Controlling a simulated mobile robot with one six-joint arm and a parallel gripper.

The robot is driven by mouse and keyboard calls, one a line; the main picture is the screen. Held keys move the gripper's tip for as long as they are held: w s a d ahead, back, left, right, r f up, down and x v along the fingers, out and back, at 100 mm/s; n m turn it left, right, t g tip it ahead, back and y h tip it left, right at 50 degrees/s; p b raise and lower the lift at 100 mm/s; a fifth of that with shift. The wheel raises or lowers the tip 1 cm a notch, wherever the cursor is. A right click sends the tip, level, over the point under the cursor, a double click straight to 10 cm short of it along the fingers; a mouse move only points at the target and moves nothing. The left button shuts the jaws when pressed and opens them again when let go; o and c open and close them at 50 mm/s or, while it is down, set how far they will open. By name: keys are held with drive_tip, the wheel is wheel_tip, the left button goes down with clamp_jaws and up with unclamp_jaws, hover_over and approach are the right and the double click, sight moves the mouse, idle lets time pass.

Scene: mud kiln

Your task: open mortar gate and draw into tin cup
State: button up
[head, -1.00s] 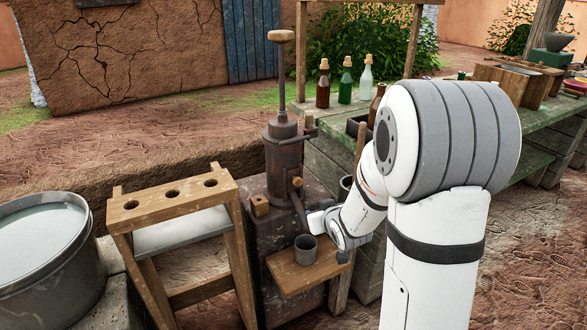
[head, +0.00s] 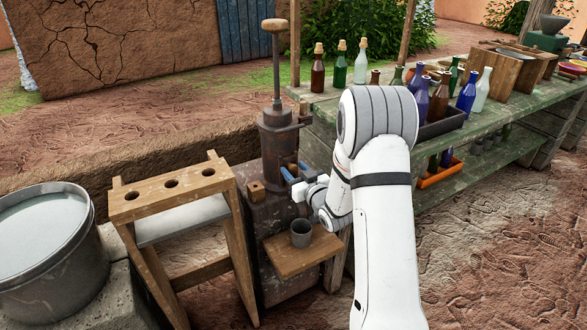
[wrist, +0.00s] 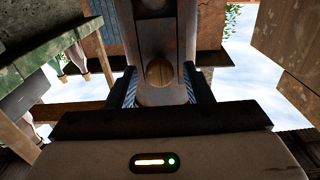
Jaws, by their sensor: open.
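The mortar dispenser is a rusty cylinder (head: 277,140) with a tall wooden-topped handle (head: 273,26), standing on a dark pedestal. My gripper (wrist: 160,88) is open, with a finger on either side below the knob; contact cannot be told. The grey tin cup (head: 301,234) stands upright on a wooden shelf (head: 284,262), below my gripper.
A wooden rack with several holes (head: 150,194) and a large grey tub (head: 42,245) stand to the left. A green bench (head: 493,135) with several bottles and a dark tray (head: 440,125) is to the right, behind my arm.

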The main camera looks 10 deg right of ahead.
drive_tip(key=shift+x, duration=0.85)
drive_tip(key=shift+c, duration=0.6)
